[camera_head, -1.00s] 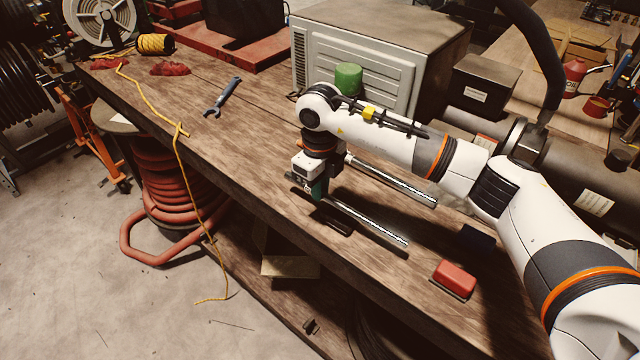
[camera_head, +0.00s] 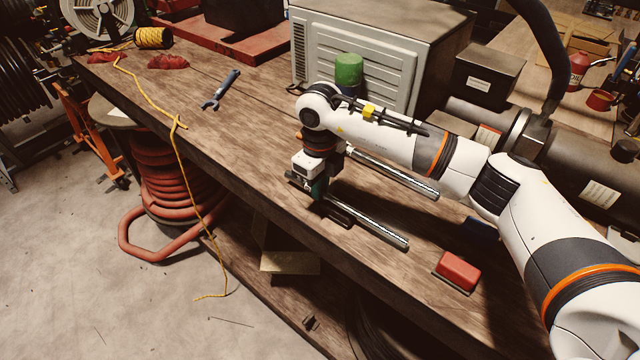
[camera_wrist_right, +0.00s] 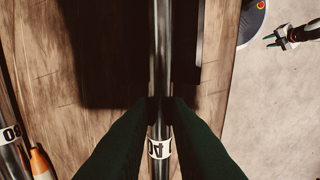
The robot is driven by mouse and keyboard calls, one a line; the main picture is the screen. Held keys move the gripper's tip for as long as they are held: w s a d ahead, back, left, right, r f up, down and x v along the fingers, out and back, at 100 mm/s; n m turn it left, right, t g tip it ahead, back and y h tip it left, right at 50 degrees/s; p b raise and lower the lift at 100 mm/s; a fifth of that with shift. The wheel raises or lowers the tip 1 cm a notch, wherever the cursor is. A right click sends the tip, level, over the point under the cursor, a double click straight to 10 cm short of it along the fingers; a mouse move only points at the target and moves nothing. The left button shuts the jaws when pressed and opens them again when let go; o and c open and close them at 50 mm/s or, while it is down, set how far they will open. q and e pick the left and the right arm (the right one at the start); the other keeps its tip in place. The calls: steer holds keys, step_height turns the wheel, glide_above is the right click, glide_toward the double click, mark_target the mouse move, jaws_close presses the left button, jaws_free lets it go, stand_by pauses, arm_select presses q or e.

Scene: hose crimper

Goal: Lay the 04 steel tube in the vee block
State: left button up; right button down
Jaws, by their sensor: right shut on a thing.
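The 04 steel tube (camera_head: 375,228) is a long shiny bar lying lengthwise along the bench's front part. My right gripper (camera_head: 318,192) points down and is shut on it near its far left end. In the right wrist view the tube (camera_wrist_right: 160,60) runs between the dark green fingers (camera_wrist_right: 160,105), with its white 04 label just below their tips. A dark, low block (camera_head: 337,215), seemingly the vee block, is close under the tube, partly hidden. I cannot tell whether they touch. My left gripper (camera_wrist_right: 270,41) shows small in the right wrist view, fingers apart and empty, over the floor.
Another steel tube (camera_head: 400,180), labelled 08 in the right wrist view (camera_wrist_right: 12,140), lies behind. A red block (camera_head: 458,270) is to the right. A green cylinder (camera_head: 348,70) stands by a grey cabinet (camera_head: 385,50). A wrench (camera_head: 222,90) lies left on the bench (camera_head: 250,140).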

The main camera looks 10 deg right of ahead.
steer(key=shift+f, duration=0.1)
steer(key=c, duration=1.3)
jaws_free()
